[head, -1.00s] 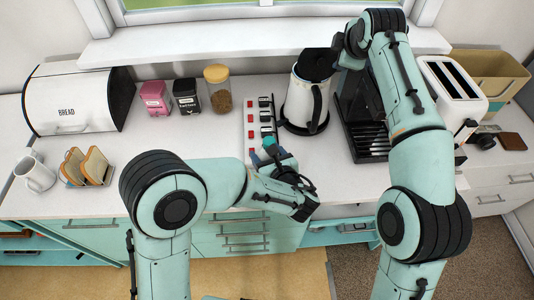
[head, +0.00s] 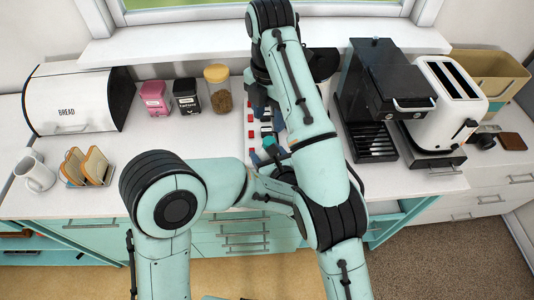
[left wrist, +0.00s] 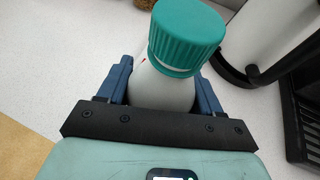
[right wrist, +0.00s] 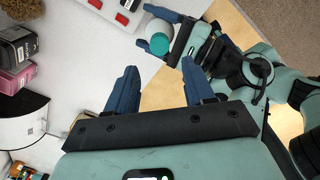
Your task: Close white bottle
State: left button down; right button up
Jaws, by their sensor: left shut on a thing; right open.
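The white bottle (left wrist: 162,90) stands between the fingers of my left gripper (left wrist: 163,80), which is shut on its body. A teal ribbed cap (left wrist: 187,38) sits over the bottle's top; I cannot tell whether it is tight. The right wrist view also shows the bottle (right wrist: 157,27) and its cap (right wrist: 159,44), beyond my right gripper. My right gripper (right wrist: 160,82) is open and empty, its fingers apart from the bottle. In the head view, my right arm and gripper cover most of the bottle, but the teal cap (head: 269,141) shows.
A white-and-red rack (head: 252,130) lies beside the grippers. A coffee machine (head: 385,85), toaster (head: 450,100) and a kettle mostly behind my right arm stand to the right. Jars (head: 187,97), toast rack (head: 87,168), mug (head: 35,174) and bread bin (head: 75,100) stand left. Counter between is clear.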

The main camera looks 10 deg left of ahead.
aim_at(269, 141)
jog(key=shift+f, duration=0.15)
jog(key=shift+f, duration=3.85)
